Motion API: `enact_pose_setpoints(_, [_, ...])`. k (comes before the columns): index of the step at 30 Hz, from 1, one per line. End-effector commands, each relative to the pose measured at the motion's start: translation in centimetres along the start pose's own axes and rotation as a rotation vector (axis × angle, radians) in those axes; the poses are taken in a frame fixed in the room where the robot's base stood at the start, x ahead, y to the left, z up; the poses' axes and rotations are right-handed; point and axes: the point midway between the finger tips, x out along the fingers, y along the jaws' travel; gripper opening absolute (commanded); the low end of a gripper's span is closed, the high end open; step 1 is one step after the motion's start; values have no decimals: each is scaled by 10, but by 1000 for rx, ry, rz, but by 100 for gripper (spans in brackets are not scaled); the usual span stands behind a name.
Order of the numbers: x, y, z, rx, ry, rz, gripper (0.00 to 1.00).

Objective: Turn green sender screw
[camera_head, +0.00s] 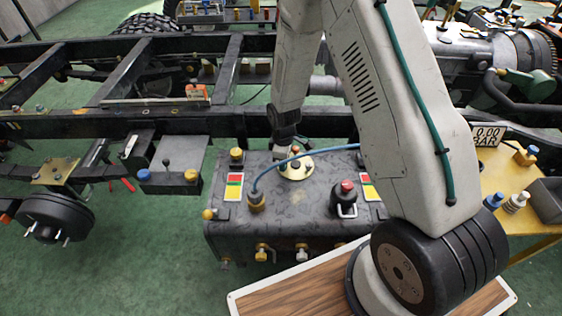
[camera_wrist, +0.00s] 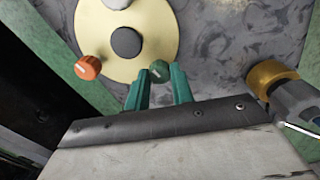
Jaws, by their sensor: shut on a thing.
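The green sender screw (camera_wrist: 160,71) is a small round green knob at the lower edge of the pale brass sender disc (camera_wrist: 165,22) in the wrist view. My gripper (camera_wrist: 161,74) has green fingers, one on each side of the green screw, shut on it. A dark round post (camera_wrist: 126,41) stands in the middle of the disc, and an orange screw (camera_wrist: 88,67) sits at its left edge. In the head view the disc (camera_head: 297,172) lies on top of the dark tank (camera_head: 320,205), with my gripper over it. The green screw cannot be made out there.
A blue hose runs across the tank from a brass fitting (camera_head: 256,201), which shows larger at the right of the wrist view (camera_wrist: 270,78). A red-capped filler (camera_head: 346,196) stands right of the disc. Black chassis rails (camera_head: 160,122) cross behind the tank.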

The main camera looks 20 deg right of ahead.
Motion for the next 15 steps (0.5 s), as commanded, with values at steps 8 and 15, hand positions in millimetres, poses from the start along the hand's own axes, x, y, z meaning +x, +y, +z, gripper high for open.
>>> enact_pose_setpoints(8, [-2,5,-1,3,7,10,45])
enact_pose_setpoints(15, [-9,6,0,5,7,9,45])
